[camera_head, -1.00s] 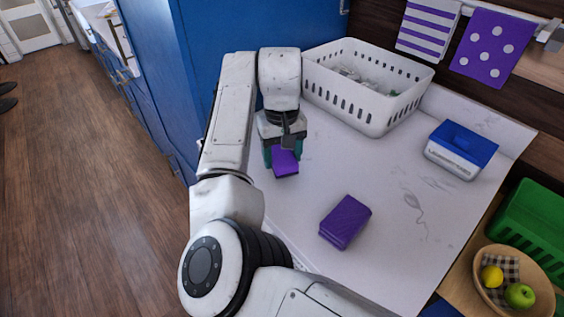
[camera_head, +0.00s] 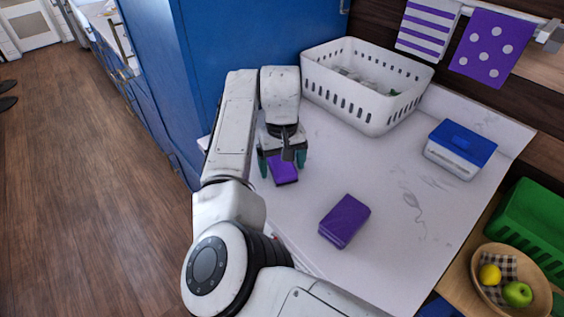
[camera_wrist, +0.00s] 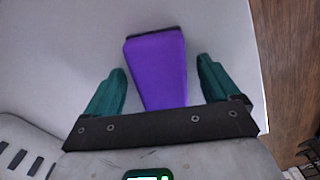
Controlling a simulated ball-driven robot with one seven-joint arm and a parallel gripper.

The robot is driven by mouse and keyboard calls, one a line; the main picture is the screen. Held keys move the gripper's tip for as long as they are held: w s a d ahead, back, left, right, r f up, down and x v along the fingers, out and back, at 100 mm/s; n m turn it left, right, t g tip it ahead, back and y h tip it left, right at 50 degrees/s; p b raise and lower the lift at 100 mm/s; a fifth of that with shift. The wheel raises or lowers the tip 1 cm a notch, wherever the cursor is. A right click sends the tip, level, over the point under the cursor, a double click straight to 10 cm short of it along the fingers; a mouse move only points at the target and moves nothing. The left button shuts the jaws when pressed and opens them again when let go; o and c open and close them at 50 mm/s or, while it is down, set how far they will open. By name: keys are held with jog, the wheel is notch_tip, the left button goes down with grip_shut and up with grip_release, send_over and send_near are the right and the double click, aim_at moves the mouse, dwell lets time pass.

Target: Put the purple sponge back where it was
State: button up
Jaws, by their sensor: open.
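A purple sponge (camera_head: 284,172) with a dark end face appears to lie on the white counter below my gripper. In the wrist view the sponge (camera_wrist: 157,68) sits between the two teal fingers, with a visible gap on each side. My gripper (camera_head: 282,163) is open around it, pointing down; it also shows in the wrist view (camera_wrist: 162,85). A second purple block (camera_head: 345,221), similar in colour, lies on the counter to the right and nearer. The near end of the sponge is hidden by the gripper in the wrist view.
A white slotted basket (camera_head: 368,88) stands behind, to the right of my gripper. A blue-lidded box (camera_head: 461,150) is at the right. A fruit bowl (camera_head: 507,283) and green crate (camera_head: 536,228) are at lower right. The counter middle (camera_head: 370,170) is clear.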

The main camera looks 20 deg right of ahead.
aim_at(282, 164)
jog(key=shift+r, duration=0.15)
notch_tip(282, 164, up, 12)
jog(key=b, duration=0.1)
dwell(0.4)
